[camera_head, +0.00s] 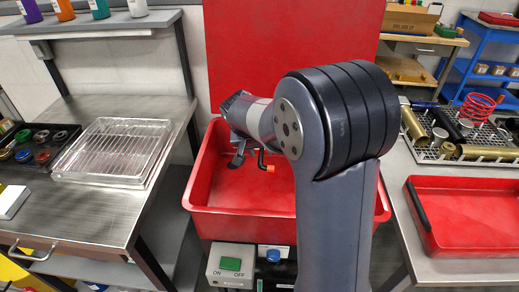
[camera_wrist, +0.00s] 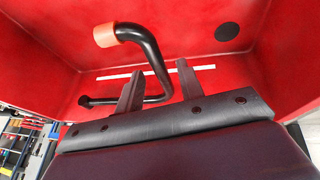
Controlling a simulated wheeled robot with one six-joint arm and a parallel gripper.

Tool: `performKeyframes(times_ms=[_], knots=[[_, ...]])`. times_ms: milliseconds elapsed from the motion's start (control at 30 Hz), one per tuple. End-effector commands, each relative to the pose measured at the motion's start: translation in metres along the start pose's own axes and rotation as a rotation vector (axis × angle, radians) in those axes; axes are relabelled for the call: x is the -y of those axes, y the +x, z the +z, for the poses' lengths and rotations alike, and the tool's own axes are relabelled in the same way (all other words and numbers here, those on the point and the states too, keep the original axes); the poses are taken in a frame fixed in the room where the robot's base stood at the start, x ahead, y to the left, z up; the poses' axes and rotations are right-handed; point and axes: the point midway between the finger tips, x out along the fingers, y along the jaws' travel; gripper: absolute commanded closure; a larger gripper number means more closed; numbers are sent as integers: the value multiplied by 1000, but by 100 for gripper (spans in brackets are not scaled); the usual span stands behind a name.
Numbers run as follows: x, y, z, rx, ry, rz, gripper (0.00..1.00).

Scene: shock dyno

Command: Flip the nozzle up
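The nozzle is a bent black tube with an orange tip (camera_wrist: 104,35), inside the red basin of the washing station (camera_head: 230,222). In the head view the orange tip (camera_head: 270,168) shows just right of my gripper (camera_head: 238,160). In the wrist view my gripper (camera_wrist: 158,82) is open, with its two fingers apart. The bend of the tube appears between them; I cannot tell whether either finger touches it.
The red lid (camera_head: 290,50) stands upright behind the basin. A metal bench with a wire tray (camera_head: 115,150) is on the left. A red tray (camera_head: 470,215) lies on the right bench.

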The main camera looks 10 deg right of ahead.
Motion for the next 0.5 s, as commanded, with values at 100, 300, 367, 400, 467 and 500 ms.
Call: performKeyframes(times_ms=[100,300,367,400,467,500], knots=[[0,0,0,0,0,0,64],[0,0,0,0,0,0,80],[0,0,0,0,0,0,85],[0,0,0,0,0,0,88],[0,0,0,0,0,0,93],[0,0,0,0,0,0,97]])
